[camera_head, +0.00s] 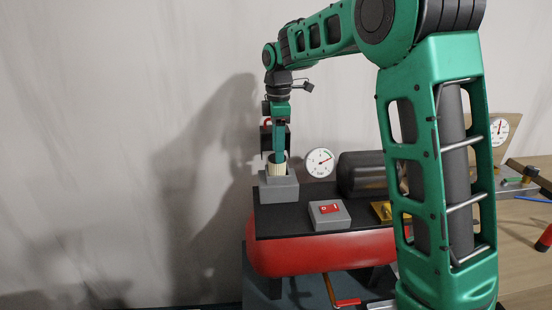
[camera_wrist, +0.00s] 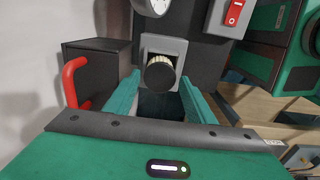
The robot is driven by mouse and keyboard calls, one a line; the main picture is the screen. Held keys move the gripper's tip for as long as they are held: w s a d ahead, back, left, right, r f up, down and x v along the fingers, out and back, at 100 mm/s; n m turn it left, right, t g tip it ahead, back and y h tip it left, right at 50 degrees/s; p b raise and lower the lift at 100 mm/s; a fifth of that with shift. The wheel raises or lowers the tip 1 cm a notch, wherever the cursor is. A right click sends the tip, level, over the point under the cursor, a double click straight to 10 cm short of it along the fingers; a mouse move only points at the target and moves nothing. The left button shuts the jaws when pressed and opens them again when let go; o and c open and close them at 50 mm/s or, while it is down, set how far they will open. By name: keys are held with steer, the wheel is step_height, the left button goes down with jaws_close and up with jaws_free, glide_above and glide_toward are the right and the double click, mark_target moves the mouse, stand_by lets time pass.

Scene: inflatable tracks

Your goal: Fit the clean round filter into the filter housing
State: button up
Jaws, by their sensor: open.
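The round filter (camera_head: 276,169), cream and ribbed with a dark end cap, stands upright at the grey filter housing (camera_head: 279,190) on the left end of the compressor. In the wrist view the filter (camera_wrist: 159,62) sits in the opening of the grey housing (camera_wrist: 178,47), its upper part sticking out. How deep it sits cannot be told. My gripper (camera_head: 279,153) points down just above the filter. In the wrist view my gripper (camera_wrist: 160,82) is open, its green fingers apart on either side of the filter's near end, with nothing held between them.
A dark box (camera_wrist: 97,70) with a red handle (camera_wrist: 73,82) is close beside the left finger. A red switch box (camera_head: 329,214), a pressure gauge (camera_head: 320,162) and a dark motor cylinder (camera_head: 362,174) stand right of the housing, above the red tank (camera_head: 320,255). A wall is behind.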

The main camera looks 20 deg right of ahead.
step_height(320, 180, up, 8)
steer(key=s+d+m, duration=0.5)
steer(key=s+d, duration=0.2)
steer(key=s, duration=0.1)
steer(key=s+d+f+m, duration=0.3)
steer(key=s+f+m, duration=0.1)
steer(key=s, duration=0.6)
steer(key=s+d+f+m, duration=0.3)
steer(key=s+f+m, duration=0.2)
steer(key=s, duration=0.6)
steer(key=s+d+f+m, duration=0.4)
steer(key=s+m, duration=0.4)
steer(key=s, duration=0.3)
steer(key=shift+s+f, duration=0.2)
steer(key=shift+f, duration=0.45)
steer(key=shift+w+d+f, duration=0.1)
steer(key=shift+w+f, duration=0.15)
steer(key=shift+w, duration=0.4)
